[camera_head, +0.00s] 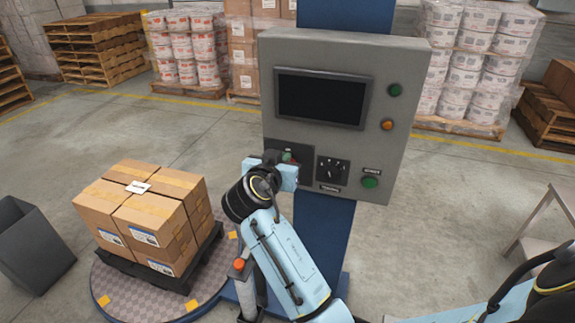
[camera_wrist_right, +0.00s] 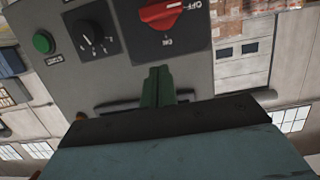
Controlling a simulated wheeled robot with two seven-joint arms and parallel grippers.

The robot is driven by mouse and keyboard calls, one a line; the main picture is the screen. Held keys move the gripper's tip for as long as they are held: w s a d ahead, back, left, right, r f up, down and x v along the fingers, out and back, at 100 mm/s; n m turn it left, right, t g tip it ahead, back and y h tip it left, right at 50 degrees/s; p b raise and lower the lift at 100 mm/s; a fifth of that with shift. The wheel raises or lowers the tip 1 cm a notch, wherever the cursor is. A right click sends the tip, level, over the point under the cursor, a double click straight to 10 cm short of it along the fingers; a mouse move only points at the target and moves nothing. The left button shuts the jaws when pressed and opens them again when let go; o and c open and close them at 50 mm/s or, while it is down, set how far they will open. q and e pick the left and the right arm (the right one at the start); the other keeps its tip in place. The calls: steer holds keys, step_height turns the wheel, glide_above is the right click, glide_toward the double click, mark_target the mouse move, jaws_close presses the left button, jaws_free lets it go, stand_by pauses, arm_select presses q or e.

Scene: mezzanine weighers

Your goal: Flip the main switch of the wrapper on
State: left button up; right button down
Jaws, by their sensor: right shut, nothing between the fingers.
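The wrapper's grey control panel (camera_head: 392,165) stands on a blue column in the head view. The main switch is a red rotary knob (camera_wrist_right: 160,14) on a black plate in the right wrist view, cut by the top edge. Its white mark points towards the OFF label, and ON is on another side. In the head view, the gripper and wrist hide the knob, and only part of its plate (camera_head: 305,154) shows. My right gripper (camera_head: 288,157) is shut and empty in front of the plate. Its green fingers (camera_wrist_right: 158,86) appear apart from the knob. My left gripper is not in view.
Nearby on the panel are a black selector (camera_head: 332,171), a green button (camera_head: 370,182), a screen (camera_head: 321,99) and green and orange lamps. Boxes (camera_head: 160,215) sit on a pallet on the turntable at left. A grey bin (camera_head: 32,250) stands further left.

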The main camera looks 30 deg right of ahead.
steer(key=x, duration=0.3)
steer(key=shift+w+d, duration=0.25)
steer(key=shift+d, duration=0.1)
step_height(320, 180, down, 3)
steer(key=shift+a+r+p, duration=0.1)
steer(key=shift+p, duration=0.25)
steer(key=shift+f, duration=0.75)
